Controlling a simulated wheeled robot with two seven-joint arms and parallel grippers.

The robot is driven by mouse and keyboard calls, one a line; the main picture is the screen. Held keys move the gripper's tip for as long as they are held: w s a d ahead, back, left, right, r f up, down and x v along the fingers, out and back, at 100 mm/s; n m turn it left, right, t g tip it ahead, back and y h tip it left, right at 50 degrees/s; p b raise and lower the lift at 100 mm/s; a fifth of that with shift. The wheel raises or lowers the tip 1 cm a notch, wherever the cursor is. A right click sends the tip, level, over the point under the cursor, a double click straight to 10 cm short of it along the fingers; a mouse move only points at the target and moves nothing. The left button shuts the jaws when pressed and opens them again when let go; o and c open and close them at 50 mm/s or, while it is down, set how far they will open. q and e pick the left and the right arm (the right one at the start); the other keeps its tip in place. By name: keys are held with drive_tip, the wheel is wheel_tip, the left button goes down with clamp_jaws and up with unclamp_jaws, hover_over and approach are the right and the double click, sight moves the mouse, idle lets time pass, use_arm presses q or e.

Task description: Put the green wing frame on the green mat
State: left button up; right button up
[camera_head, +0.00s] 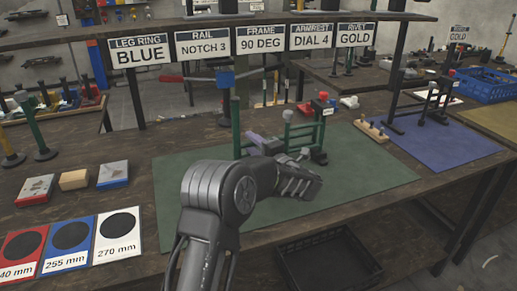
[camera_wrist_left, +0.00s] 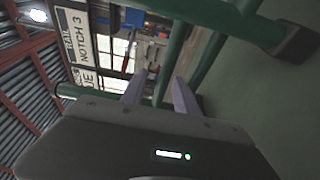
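The green wing frame (camera_head: 303,131) stands upright on the green mat (camera_head: 375,178), toward its back edge, with posts and cross rails. My left gripper (camera_head: 258,141) is at the frame, its lilac fingers between the left post and the right posts. My own arm hides part of the frame and mat. In the left wrist view, the two fingers (camera_wrist_left: 160,88) are spread, with a green bar (camera_wrist_left: 172,48) running between them. Contact with the bar is hard to tell. More green posts lie to the right. My right gripper is not in view.
A blue mat (camera_head: 440,148) with a dark stand is at right. A wooden block with pegs (camera_head: 371,131) sits at the green mat's right edge. Small blocks (camera_head: 74,180) and size cards (camera_head: 70,236) are at left. A black crate (camera_head: 325,262) is below the front edge.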

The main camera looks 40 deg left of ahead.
use_arm(q)
drive_tip(key=b+v, duration=0.1)
drive_tip(key=v, duration=0.9)
drive_tip(key=shift+d, duration=0.4)
drive_tip(key=shift+s+d, duration=0.35)
drive_tip(key=shift+d, duration=0.15)
